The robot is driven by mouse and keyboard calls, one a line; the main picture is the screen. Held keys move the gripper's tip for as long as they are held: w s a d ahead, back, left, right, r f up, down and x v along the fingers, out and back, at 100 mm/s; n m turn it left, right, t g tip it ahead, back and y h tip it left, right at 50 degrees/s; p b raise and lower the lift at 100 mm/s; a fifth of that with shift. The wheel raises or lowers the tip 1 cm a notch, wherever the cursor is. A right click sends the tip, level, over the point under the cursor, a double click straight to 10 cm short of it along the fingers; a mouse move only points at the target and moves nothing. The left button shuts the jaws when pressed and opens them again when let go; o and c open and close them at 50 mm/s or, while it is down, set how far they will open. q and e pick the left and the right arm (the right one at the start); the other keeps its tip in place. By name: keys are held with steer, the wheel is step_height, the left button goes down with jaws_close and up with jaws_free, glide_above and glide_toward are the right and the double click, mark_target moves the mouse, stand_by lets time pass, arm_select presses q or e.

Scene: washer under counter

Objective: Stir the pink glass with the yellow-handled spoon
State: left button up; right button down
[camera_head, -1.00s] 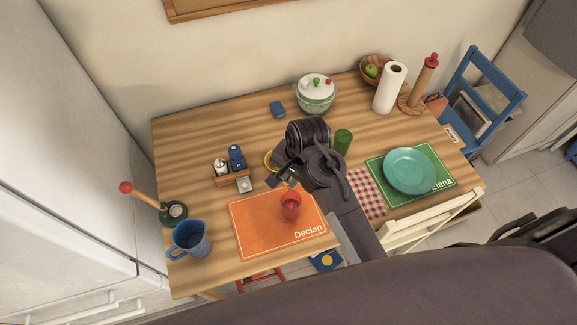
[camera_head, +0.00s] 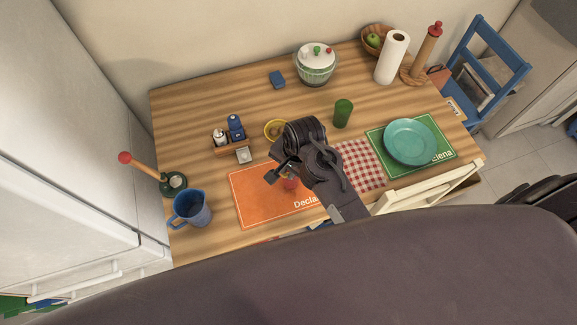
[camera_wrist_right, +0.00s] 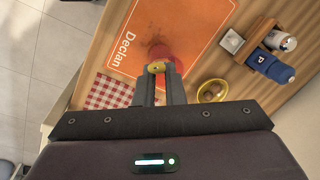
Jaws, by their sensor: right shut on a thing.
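The pink glass (camera_head: 290,184) stands on the orange placemat (camera_head: 248,194) marked "Declan", partly hidden behind my right gripper in the head view. In the right wrist view the pink glass (camera_wrist_right: 172,50) shows just beyond the fingertips. My right gripper (camera_head: 272,177) is over the mat at the glass. In the right wrist view my right gripper (camera_wrist_right: 157,72) is shut on the yellow handle (camera_wrist_right: 156,66) of the spoon. The rest of the spoon is hidden, so I cannot tell how deep it is in the glass. My left gripper is not in view.
A yellow bowl (camera_head: 268,131), a condiment caddy (camera_head: 228,149) and a green cup (camera_head: 342,113) stand behind. A blue pitcher (camera_head: 190,209) is at the left. A teal plate (camera_head: 409,142) lies on the green mat at the right. A checked cloth (camera_head: 362,165) lies between the mats.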

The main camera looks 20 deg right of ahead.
steer(key=shift+w+d+f+b, duration=0.15)
steer(key=shift+w+f+b, duration=0.15)
steer(key=shift+f, duration=0.4)
steer(key=shift+w+d+f+b, duration=0.1)
steer(key=shift+w+f+b, duration=0.15)
steer(key=shift+f, duration=0.4)
steer(key=shift+w+d+f+b, duration=0.15)
steer(key=shift+w+f+b, duration=0.25)
steer(key=shift+f, duration=0.45)
steer(key=shift+w+d+f+b, duration=0.25)
steer(key=shift+f+b, duration=0.2)
steer(key=shift+f, duration=0.4)
steer(key=shift+w+d+f+b, duration=0.1)
steer(key=shift+w+f+b, duration=0.3)
steer(key=shift+f, duration=0.45)
steer(key=shift+s, duration=0.1)
